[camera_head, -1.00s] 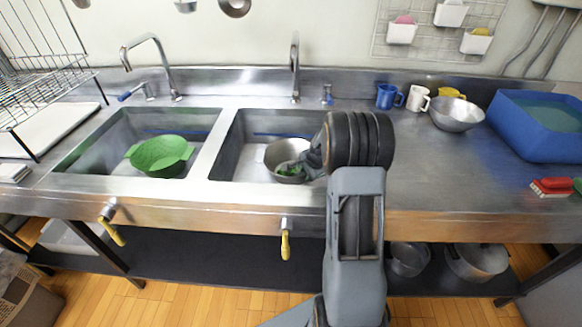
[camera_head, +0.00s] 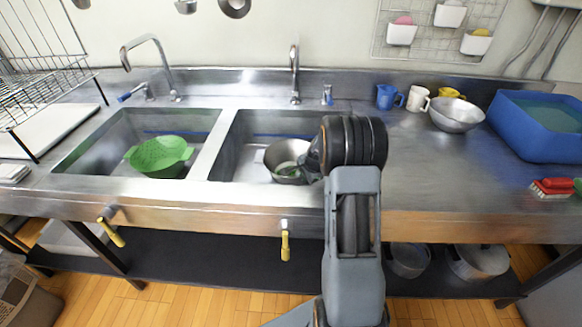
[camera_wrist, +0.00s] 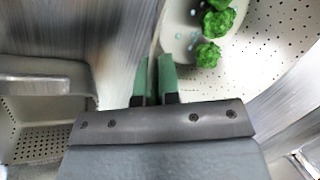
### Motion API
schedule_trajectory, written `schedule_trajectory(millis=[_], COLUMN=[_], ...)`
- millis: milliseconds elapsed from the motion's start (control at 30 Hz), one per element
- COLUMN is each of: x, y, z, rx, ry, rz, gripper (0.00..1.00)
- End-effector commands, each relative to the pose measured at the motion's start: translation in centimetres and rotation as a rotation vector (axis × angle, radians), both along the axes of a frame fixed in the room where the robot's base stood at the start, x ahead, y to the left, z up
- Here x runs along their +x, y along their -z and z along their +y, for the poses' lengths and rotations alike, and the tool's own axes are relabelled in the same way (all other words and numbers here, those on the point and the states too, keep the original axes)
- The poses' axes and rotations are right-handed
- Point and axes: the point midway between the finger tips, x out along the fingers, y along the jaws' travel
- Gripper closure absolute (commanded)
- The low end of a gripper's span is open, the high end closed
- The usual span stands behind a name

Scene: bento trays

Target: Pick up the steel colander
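The steel colander (camera_head: 283,152) is a round metal bowl in the right sink basin, with green pieces inside. In the wrist view its pale perforated wall (camera_wrist: 178,45) curves to the right of the fingers, with several green florets (camera_wrist: 215,22) inside. My gripper (camera_wrist: 154,80) has two green-tipped fingers close together, one on each side of the colander's thin rim. They look shut on that rim. The colander appears to be still down in the basin.
A green colander (camera_head: 158,155) sits in the left basin. Faucets (camera_head: 295,75) stand behind the basins. Mugs (camera_head: 418,99), a metal bowl (camera_head: 456,114) and a blue tub (camera_head: 540,122) stand on the right counter. A red brush (camera_head: 552,188) lies near its front.

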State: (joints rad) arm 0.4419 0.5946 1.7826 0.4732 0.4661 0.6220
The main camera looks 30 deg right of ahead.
Motion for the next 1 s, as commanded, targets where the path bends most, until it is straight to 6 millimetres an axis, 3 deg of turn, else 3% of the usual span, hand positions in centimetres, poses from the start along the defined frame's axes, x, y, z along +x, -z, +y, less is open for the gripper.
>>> schedule_trajectory(millis=[433, 800, 1000], x=[0.1, 0.1, 0.1], y=[-0.7, -7.0, -9.3], z=[0.0, 0.0, 0.0], rx=[-0.001, -0.002, -0.001], ry=[0.001, 0.000, 0.001], rz=[-0.004, -0.005, -0.005], gripper=[1.00, 1.00, 1.00])
